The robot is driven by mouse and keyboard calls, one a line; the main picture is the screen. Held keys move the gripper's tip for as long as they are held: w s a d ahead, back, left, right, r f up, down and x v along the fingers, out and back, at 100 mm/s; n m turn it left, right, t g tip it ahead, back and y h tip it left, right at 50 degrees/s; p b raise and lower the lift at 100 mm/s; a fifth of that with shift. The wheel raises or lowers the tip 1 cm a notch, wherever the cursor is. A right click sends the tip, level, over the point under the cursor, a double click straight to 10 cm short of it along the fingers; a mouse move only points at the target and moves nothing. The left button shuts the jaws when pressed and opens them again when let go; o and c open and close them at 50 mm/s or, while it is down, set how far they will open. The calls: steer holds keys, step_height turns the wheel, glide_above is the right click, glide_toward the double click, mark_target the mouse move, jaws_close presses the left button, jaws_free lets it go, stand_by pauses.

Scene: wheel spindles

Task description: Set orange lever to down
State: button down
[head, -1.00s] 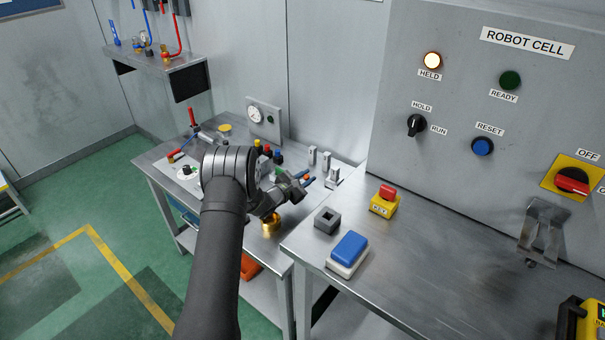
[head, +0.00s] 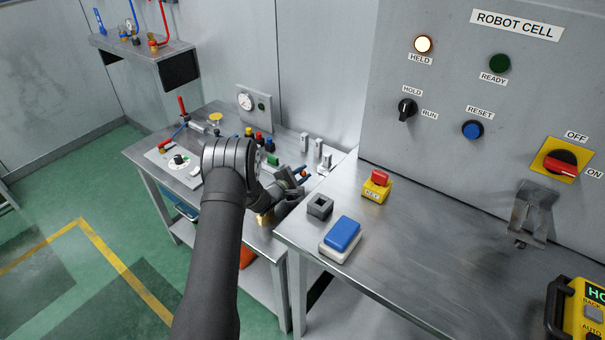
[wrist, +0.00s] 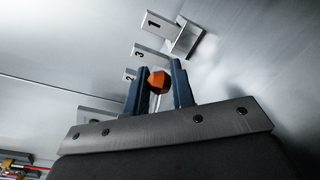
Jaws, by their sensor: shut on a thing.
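The orange lever's knob (wrist: 158,82) shows between the two blue-grey fingers of my gripper (wrist: 158,88) in the wrist view. My gripper is shut on it. In the head view my gripper (head: 301,175) is low over the back bench, beside small metal posts, and only a speck of orange shows there. In the wrist view, metal brackets marked 1 (wrist: 158,24), 3 (wrist: 150,54) and 2 (wrist: 130,75) stand just beyond the fingers.
Upright metal posts (head: 318,149) stand close to my gripper. A brass cylinder (head: 265,218) is partly hidden below my wrist. Coloured knobs (head: 258,138) are behind my arm. The right bench holds a grey socket block (head: 320,207), a blue-topped box (head: 342,235) and a yellow-red button (head: 377,184).

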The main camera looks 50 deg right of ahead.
steer(key=c, duration=1.3)
jaws_free()
steer(key=shift+o, duration=0.2)
steer(key=shift+w+r, duration=0.1)
